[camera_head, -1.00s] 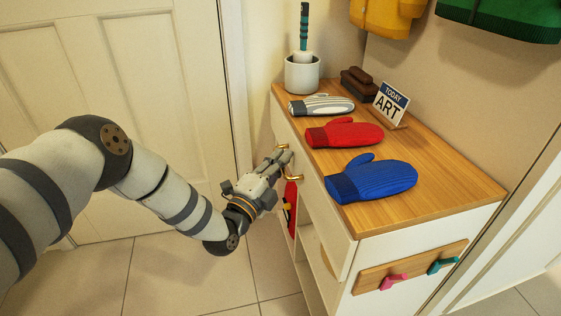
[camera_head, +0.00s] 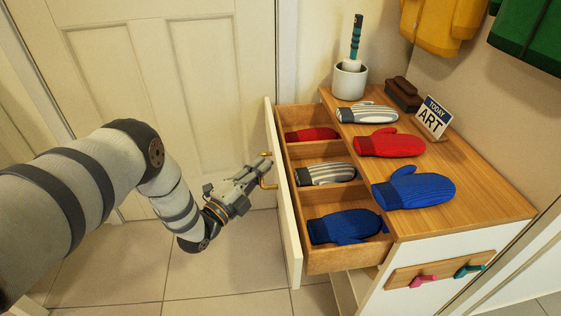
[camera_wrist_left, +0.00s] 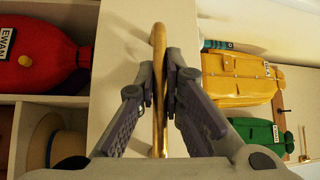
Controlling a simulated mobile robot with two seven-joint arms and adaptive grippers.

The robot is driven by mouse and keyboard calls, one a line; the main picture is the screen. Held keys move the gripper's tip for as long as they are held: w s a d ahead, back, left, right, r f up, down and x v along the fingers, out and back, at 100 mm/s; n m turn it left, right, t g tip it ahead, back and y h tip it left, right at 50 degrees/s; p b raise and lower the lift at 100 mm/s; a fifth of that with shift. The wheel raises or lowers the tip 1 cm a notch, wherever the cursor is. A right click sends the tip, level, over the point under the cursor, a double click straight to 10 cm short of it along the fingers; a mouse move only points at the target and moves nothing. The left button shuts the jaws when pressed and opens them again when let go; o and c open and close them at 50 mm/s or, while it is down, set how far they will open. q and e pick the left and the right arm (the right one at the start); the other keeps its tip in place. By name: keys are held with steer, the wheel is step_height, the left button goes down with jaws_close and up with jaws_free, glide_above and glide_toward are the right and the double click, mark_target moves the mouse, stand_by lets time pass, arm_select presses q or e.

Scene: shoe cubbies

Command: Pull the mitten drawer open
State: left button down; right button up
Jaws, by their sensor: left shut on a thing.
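The mitten drawer (camera_head: 289,240) stands well out of the wooden-topped cabinet. It has three compartments: a red mitten (camera_head: 312,134) in the far one, a grey-striped mitten (camera_head: 326,174) in the middle and a blue mitten (camera_head: 345,227) in the near one. My left gripper (camera_head: 264,166) is shut on the brass drawer handle (camera_head: 268,186) at the front panel. In the left wrist view the handle bar (camera_wrist_left: 158,38) runs between the two fingers (camera_wrist_left: 163,90). My right gripper is in no view.
A closed door (camera_head: 130,70) is behind my arm. The tiled floor (camera_head: 235,265) before the drawer is clear.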

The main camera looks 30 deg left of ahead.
arm_select(q)
steer(key=shift+s+a+p, duration=0.2)
steer(key=shift+s+a, duration=0.4)
steer(key=shift+a, duration=0.2)
steer(key=shift+s+a+p, duration=0.2)
steer(key=shift+s+a, duration=0.35)
steer(key=shift+a, duration=0.2)
steer(key=c, duration=1.7)
jaws_free()
steer(key=v, duration=1.2)
steer(key=shift+a+r, duration=0.1)
